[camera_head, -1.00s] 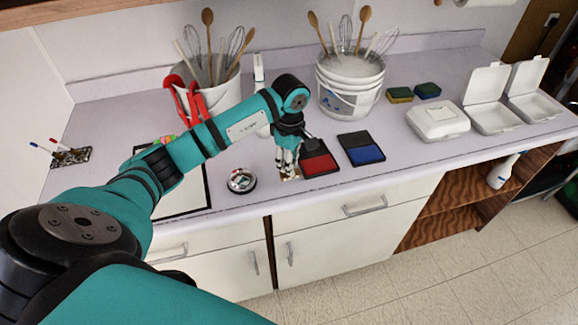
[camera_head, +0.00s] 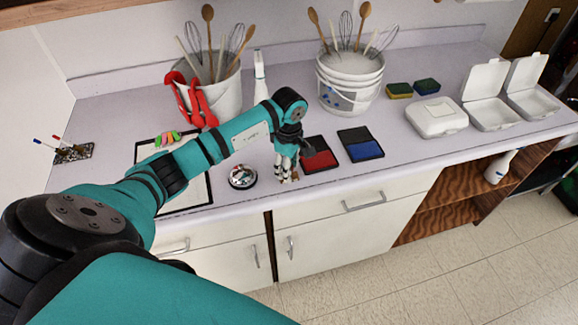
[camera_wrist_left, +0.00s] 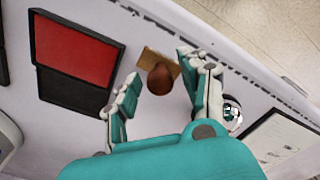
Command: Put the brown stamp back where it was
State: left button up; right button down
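The brown stamp shows in the left wrist view, with its rounded brown handle (camera_wrist_left: 160,79) over a flat tan square (camera_wrist_left: 150,58) at the counter's front edge. I cannot tell whether the square is its base or a separate piece. My left gripper (camera_head: 287,174) points down just left of the red ink pad (camera_head: 320,154) and mostly hides the stamp in the head view. In the left wrist view, its fingers (camera_wrist_left: 158,72) are spread on either side of the handle, with gaps visible. My right gripper is not in view.
A blue ink pad (camera_head: 362,150) lies right of the red one. A bell (camera_head: 242,177) and a framed white sheet (camera_head: 190,197) are to the left. Two utensil buckets (camera_head: 222,97) (camera_head: 349,85) stand behind. The counter's front edge (camera_head: 340,185) is close to the gripper.

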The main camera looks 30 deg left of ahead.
pick_arm(q)
jog(key=shift+r, duration=0.1)
notch_tip(320, 180, up, 12)
jog(key=b, duration=0.4)
dwell(0.3)
